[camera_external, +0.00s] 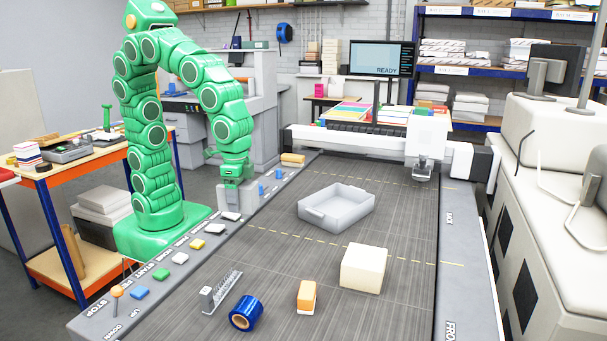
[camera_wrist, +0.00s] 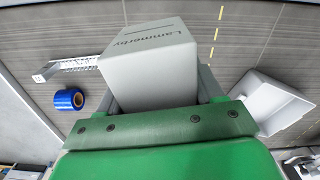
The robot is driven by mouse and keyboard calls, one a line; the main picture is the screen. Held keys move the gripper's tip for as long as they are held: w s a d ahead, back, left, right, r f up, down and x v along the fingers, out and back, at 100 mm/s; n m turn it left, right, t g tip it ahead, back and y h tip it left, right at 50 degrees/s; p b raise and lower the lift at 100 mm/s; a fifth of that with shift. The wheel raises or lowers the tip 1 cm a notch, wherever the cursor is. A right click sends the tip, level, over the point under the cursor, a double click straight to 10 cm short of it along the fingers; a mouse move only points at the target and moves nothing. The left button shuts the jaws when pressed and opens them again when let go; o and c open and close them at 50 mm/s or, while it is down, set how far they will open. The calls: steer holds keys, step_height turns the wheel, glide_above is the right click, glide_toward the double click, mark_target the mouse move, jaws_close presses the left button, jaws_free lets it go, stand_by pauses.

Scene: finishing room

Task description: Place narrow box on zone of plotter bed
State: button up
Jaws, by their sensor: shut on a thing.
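My gripper (camera_external: 237,184) is shut on a tall grey box (camera_external: 236,202), apparently the narrow box. It hangs upright by the left edge of the plotter bed (camera_external: 330,232); whether it touches the surface below cannot be told. In the wrist view, the box (camera_wrist: 160,60) sits between the fingers of my gripper (camera_wrist: 158,88) and carries the word "Lammerby". The dark grey bed is divided into zones by dashed yellow lines, with side labels reading BACK and FRONT.
A grey tray (camera_external: 336,208) stands mid-bed. A cream box (camera_external: 363,267), an orange-and-white block (camera_external: 306,297), a blue tape roll (camera_external: 246,313) and a grey toothed piece (camera_external: 220,292) occupy the front. The plotter carriage (camera_external: 424,145) spans the back. Bed between tray and carriage is mostly clear.

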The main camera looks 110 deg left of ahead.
steer(key=w+a, duration=0.1)
steer(key=a, duration=2)
steer(key=s+a, duration=0.4)
steer(key=a, duration=0.6)
steer(key=s+a, duration=0.4)
steer(key=a, duration=0.6)
glide_above(313, 185)
steer(key=f, duration=0.9)
steer(key=shift+s+d, duration=0.15)
steer(key=shift+d, duration=0.1)
steer(key=shift+w+a+f, duration=0.2)
steer(key=shift+w+f, duration=0.05)
steer(key=shift+f, duration=1.65)
steer(key=shift+f, duration=0.1)
